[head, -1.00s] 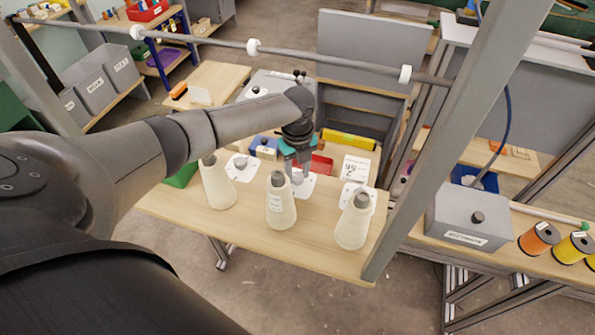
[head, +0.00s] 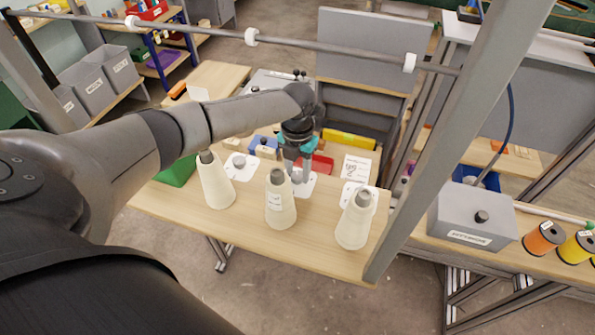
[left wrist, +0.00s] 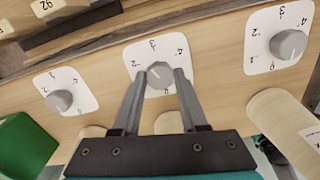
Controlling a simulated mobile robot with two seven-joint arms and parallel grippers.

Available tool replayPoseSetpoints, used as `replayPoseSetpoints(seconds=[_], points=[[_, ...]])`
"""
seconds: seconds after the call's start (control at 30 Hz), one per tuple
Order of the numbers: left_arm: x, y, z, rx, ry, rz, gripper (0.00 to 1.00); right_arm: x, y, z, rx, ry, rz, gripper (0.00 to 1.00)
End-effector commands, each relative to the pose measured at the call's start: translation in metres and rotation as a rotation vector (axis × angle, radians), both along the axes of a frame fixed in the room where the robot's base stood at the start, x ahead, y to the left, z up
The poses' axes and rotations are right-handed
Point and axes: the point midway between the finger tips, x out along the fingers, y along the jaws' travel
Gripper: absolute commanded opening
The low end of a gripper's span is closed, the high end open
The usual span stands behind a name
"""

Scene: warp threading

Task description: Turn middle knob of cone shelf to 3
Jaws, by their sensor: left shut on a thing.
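The cone shelf (head: 240,228) is a pale wooden board with three cream yarn cones standing on it and three grey knobs on white dial plates behind them. My left gripper (head: 297,172) reaches over the middle cone (head: 280,203) to the middle dial. In the left wrist view its two fingers are shut on the middle knob (left wrist: 158,76), one on each side, at the centre of the middle dial plate (left wrist: 136,54). The left-hand knob (left wrist: 62,101) and the right-hand knob (left wrist: 288,44) stand free. My right gripper is not in view.
A metal upright post (head: 455,140) stands right of the shelf. A rail with white rings (head: 251,37) crosses above. A green box (head: 177,171), a red tray (head: 322,165) and a paper card (head: 358,167) lie around the dials. A grey box (head: 472,216) stands further right.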

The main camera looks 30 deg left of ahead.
Motion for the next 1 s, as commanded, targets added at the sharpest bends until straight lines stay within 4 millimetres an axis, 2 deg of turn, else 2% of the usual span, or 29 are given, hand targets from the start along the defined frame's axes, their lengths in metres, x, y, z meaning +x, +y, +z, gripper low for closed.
replayPoseSetpoints(seconds=[0.2, 0.5, 1.0], points=[[0.000, 0.000, -0.002, 0.000, -0.001, -0.179, 0.00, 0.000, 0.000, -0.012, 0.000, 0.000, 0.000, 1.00], [0.000, 0.000, -0.001, 0.000, -0.001, -0.346, 0.00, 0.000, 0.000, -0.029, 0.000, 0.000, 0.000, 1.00], [0.000, 0.000, 0.001, 0.000, 0.000, -0.412, 0.00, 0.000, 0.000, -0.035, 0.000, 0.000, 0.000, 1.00]])
